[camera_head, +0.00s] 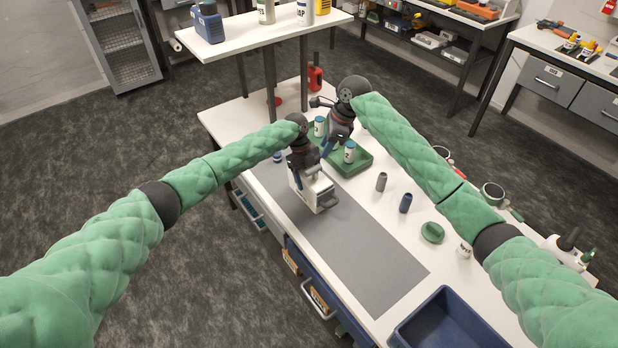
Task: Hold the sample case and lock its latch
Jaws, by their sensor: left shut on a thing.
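The sample case appears to be the small white box (317,193) on the grey mat (365,255). My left gripper (299,180) is over its left end, pointing down, and is shut on the case. The case's latch is too small to make out. My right gripper (327,148) is just behind and to the right of the left one, at the front left part of the green tray (357,167). Its fingers are dark and small, so whether they are open or shut is unclear.
A grey cylinder (381,181), a blue cylinder (405,203) and a green round lid (432,232) stand to the right. A blue bin (398,334) is at the front. The mat's front half is clear. A raised shelf (262,39) stands behind.

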